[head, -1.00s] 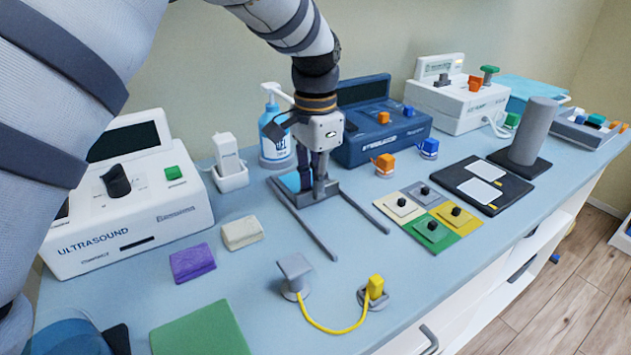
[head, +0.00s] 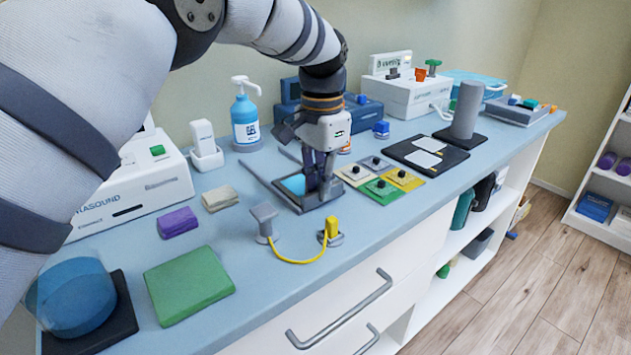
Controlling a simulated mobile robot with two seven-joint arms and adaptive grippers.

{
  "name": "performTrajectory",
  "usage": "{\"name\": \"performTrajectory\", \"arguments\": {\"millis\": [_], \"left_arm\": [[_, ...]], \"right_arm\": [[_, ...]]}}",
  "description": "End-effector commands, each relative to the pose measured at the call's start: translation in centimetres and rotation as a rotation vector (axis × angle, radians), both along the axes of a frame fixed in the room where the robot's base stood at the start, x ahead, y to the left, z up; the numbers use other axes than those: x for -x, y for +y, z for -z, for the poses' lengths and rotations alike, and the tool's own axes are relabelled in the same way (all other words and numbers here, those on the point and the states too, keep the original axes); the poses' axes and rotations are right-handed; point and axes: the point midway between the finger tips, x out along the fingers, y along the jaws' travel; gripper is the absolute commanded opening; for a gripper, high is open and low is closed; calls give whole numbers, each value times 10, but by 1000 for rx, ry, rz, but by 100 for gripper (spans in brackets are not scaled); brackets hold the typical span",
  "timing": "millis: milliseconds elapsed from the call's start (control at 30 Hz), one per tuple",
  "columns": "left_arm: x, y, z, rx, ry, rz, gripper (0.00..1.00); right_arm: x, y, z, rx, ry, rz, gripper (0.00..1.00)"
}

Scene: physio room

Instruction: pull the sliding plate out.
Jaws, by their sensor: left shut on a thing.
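The sliding plate (head: 293,184) is a small grey piece with a light blue top, lying between two thin grey rails (head: 262,180) on the blue counter. It sits toward the front end of the rails. My left gripper (head: 319,196) points down over the plate's right side and is shut on a part of it. The fingers hide the gripped part and much of the plate. My right gripper is not in view.
A grey knob and a yellow plug (head: 332,228) joined by a yellow cable stand just in front. Coloured tiles (head: 383,190) lie close on the right. A gel bottle (head: 245,118) stands behind. The counter's front edge (head: 330,268) is near.

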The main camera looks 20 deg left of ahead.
Motion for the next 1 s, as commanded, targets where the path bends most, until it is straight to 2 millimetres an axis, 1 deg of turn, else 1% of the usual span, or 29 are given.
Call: {"name": "performTrajectory", "arguments": {"millis": [300,333,367,400,667,733,767,867,1000], "left_arm": [[-2,0,-1,2,-7,-1,0],[-2,0,-1,2,-8,-1,14],[-2,0,-1,2,-8,-1,21],[-2,0,-1,2,-7,-1,30],[-1,0,-1,1,-6,-1,30],[-2,0,-5,2,-7,-1,30],[-2,0,-8,1,-8,-1,30],[-2,0,-30,2,-11,-1,30],[-2,0,-69,2,-12,-1,30]], "right_arm": [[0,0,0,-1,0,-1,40],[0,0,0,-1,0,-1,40],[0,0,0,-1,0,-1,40],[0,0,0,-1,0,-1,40],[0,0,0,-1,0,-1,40],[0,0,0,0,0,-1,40],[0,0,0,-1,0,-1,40],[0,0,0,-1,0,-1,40],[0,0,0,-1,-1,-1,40]]}}
